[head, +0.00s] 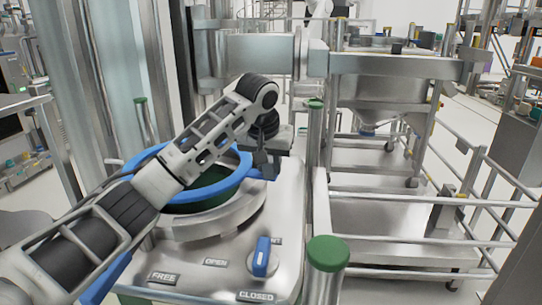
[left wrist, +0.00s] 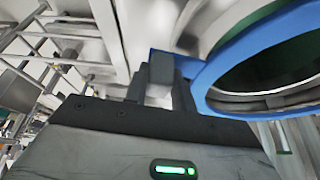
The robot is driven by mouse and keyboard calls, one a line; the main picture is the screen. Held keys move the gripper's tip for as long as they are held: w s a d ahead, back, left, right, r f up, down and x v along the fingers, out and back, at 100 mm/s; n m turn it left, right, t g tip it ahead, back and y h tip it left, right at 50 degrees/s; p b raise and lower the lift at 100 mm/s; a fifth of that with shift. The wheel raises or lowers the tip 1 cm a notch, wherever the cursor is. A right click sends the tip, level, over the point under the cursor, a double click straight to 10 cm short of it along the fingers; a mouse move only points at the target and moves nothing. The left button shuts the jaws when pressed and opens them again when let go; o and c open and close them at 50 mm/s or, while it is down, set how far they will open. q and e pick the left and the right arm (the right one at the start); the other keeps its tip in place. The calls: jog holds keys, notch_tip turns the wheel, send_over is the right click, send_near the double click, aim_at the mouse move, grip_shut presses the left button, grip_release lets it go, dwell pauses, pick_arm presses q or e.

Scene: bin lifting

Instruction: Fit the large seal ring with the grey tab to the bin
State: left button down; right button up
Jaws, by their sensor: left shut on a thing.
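The large blue seal ring (head: 226,187) is over the round steel mouth (head: 218,223) of the bin top, with a dark green inside. In the left wrist view the ring (left wrist: 225,75) fills the upper right. My left gripper (head: 263,168) reaches across the ring to its right side. My left arm hides part of the ring. I cannot tell whether the ring touches the mouth all around. My right gripper is not in view.
A blue knob (head: 262,256) stands on the steel top among labels, including FREE, OPEN and CLOSED. A green-capped post (head: 327,254) rises at the front right. Steel railings and a steel hopper (head: 385,80) stand to the right. A steel column is behind left.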

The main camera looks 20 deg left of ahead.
aim_at(269, 179)
pick_arm(q)
jog(key=shift+w+f, duration=0.1)
jog(key=shift+f, duration=2.55)
jog(key=shift+r, duration=0.25)
jog(key=shift+f, duration=0.2)
jog(key=c, duration=1.1)
grip_release()
